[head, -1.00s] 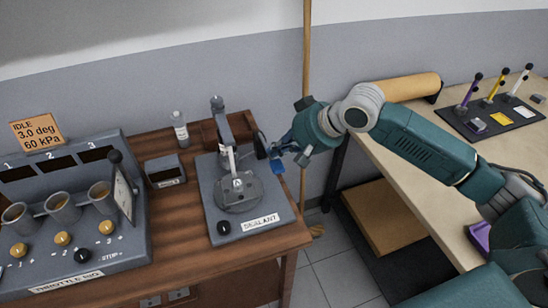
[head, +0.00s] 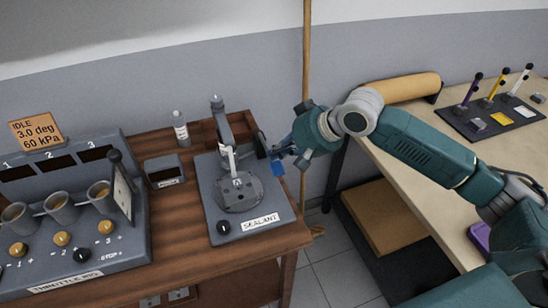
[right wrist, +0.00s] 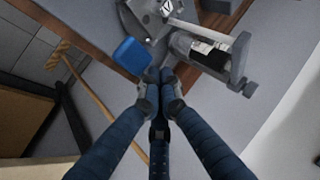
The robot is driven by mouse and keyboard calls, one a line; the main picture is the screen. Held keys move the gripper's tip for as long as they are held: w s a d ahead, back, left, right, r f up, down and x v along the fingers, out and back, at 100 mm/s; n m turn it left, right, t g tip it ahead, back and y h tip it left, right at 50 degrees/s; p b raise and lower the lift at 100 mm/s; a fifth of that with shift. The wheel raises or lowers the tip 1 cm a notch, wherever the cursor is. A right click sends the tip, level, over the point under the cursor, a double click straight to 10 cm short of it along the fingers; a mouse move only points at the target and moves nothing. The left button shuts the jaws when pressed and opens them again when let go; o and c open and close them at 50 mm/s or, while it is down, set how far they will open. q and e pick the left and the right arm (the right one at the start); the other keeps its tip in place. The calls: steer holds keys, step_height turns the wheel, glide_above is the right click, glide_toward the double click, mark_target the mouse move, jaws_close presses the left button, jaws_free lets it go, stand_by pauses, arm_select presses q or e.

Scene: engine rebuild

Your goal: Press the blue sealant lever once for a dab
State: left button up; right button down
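The sealant station (head: 213,213) is a grey base with a "SEALANT" label, an upright dispenser (head: 222,122) and a round plate (head: 238,192). Its blue lever (head: 278,168) sticks out at the right side. In the right wrist view the blue lever pad (right wrist: 132,56) lies just left of and above my fingertips, with no clear contact visible. My right gripper (head: 284,149) is beside the lever, at the station's right. In the right wrist view its fingertips (right wrist: 160,76) are together with nothing between them. My left gripper is out of view.
The throttle rig (head: 70,250) stands at the left of the wooden table, with a small grey box (head: 165,170) and a bottle (head: 180,127) between. A wooden pole (head: 306,70) stands behind my right gripper. A pale bench (head: 400,170) lies at the right.

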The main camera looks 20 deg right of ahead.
steer(key=shift+s+f, duration=0.15)
steer(key=shift+f, duration=0.8)
stand_by(0.9)
steer(key=shift+w+r+p, duration=0.2)
steer(key=shift+r+p, duration=1.75)
steer(key=shift+p, duration=0.35)
steer(key=r+p, duration=0.1)
steer(key=p, duration=0.1)
steer(key=r+p, duration=0.1)
steer(key=r, duration=0.1)
steer(key=r+p, duration=0.2)
steer(key=shift+w+p, duration=0.25)
steer(key=shift+p, duration=0.1)
